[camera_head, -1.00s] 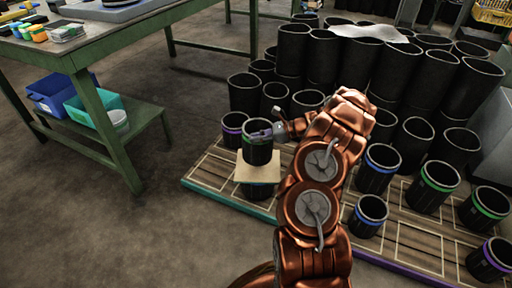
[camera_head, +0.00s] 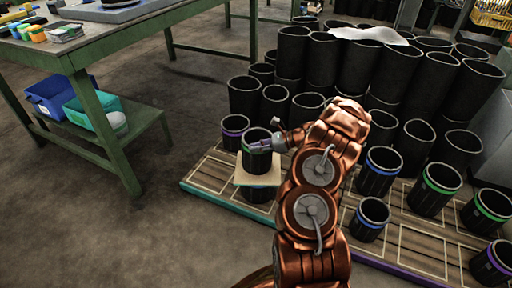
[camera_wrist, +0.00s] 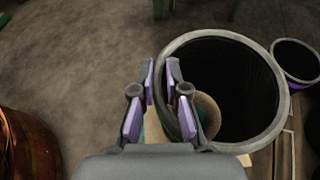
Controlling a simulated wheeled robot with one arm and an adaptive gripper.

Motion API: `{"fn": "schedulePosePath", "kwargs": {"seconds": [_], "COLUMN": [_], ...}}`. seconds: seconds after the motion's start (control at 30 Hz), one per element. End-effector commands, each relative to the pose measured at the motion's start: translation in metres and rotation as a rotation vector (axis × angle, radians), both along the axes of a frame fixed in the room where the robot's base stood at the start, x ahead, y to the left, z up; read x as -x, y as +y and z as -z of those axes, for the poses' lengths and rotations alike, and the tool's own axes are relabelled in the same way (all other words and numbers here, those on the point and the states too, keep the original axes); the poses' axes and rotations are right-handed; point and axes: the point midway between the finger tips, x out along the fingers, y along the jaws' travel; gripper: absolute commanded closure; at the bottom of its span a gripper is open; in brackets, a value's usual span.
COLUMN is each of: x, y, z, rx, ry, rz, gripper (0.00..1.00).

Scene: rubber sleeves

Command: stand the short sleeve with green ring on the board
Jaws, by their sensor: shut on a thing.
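The short black sleeve with a green ring (camera_head: 258,163) is upright at the pale square board (camera_head: 243,178) in the head view. My gripper (camera_head: 261,146) is shut on its wall near the top. In the wrist view, the fingers (camera_wrist: 160,100) straddle the wall of the sleeve (camera_wrist: 262,120), one inside and one outside. Most of the green ring is hidden by my gripper. The board rests on another dark sleeve (camera_head: 257,194). I cannot tell whether the held sleeve touches the board.
A purple-ringed sleeve (camera_head: 233,136) stands close behind. Tall black sleeves (camera_head: 290,55) crowd the back of the wooden pallet (camera_head: 207,174). Blue- and green-ringed sleeves (camera_head: 371,218) stand to the right. A green workbench (camera_head: 90,50) is at the left, with open floor before it.

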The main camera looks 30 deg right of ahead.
Motion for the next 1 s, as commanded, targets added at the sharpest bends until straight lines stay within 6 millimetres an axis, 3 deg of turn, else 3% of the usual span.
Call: {"fn": "schedulePosePath", "kwargs": {"seconds": [0.3, 0.33, 0.57, 1.0], "x": [-0.0003, -0.0001, 0.0001, 0.0003], "y": [0.0002, 0.0002, 0.0, -0.0003], "z": [0.0041, 0.0047, 0.005, 0.0005], "rx": [0.0, 0.001, 0.0, 0.0], "ry": [-0.002, -0.001, 0.0, 0.0], "rz": [-0.001, 0.0, 0.0, 0.001], "gripper": [1.0, 0.85, 0.61, 0.6]}}
